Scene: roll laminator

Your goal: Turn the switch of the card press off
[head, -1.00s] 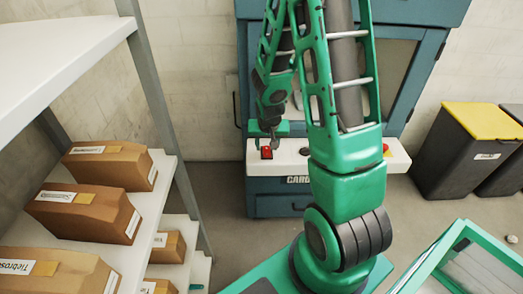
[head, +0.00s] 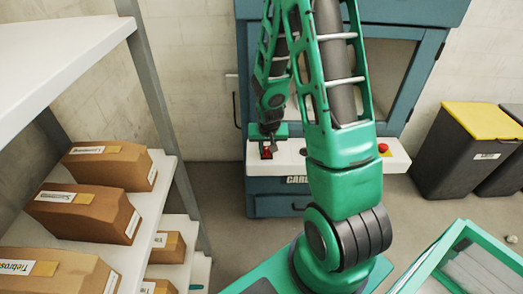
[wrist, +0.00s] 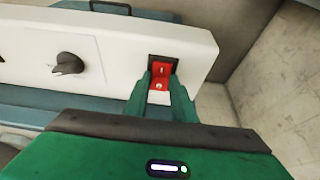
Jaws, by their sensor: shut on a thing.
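The card press (head: 270,180) is a teal machine with a white front panel (head: 345,165) against the back wall. A red rocker switch (wrist: 160,76) in a dark frame sits near the end of that panel; it also shows in the head view (head: 266,153). My gripper (wrist: 161,90), with green fingers, is at the switch, one finger on each side of it, shut on it. In the head view my gripper (head: 267,138) is over the panel's left part.
A black knob (wrist: 68,64) is beside the switch on the panel. A red button (head: 383,148) is at the panel's right. Shelving with brown boxes (head: 85,212) stands at left. A yellow-lidded bin (head: 465,150) stands at right.

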